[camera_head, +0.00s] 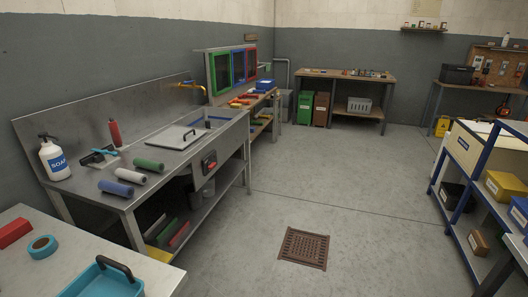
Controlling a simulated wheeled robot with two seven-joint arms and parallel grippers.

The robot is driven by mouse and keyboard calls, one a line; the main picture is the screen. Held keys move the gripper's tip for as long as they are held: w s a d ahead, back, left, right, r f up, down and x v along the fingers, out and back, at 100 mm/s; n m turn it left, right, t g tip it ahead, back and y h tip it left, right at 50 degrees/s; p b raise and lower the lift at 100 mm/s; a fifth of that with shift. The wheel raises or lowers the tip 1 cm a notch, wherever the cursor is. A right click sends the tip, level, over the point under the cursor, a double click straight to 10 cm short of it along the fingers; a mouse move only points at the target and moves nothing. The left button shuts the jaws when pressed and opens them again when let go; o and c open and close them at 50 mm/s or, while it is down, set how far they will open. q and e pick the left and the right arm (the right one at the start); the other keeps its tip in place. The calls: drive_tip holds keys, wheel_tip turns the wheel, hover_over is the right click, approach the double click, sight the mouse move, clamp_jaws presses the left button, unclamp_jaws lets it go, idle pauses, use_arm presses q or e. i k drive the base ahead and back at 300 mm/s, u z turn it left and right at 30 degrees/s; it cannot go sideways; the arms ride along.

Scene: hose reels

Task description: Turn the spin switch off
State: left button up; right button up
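A small black switch box with a red part (209,162) is mounted on the front of the metal sink bench (110,195), below its top edge. A grey lid with a handle (182,136) lies on the bench top near the basin. Neither of my grippers is in view.
A nearer table holds a teal tray (102,280). A blue-framed shelf (460,215) stands right. The floor between, with a brown drain grate (303,248), is clear.

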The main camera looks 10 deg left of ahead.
sight(210, 165)
drive_tip(key=z, duration=0.75)
drive_tip(key=i, duration=3.35)
drive_tip(key=u, duration=1.45)
drive_tip(key=i, duration=0.75)
drive_tip(key=u, duration=0.65)
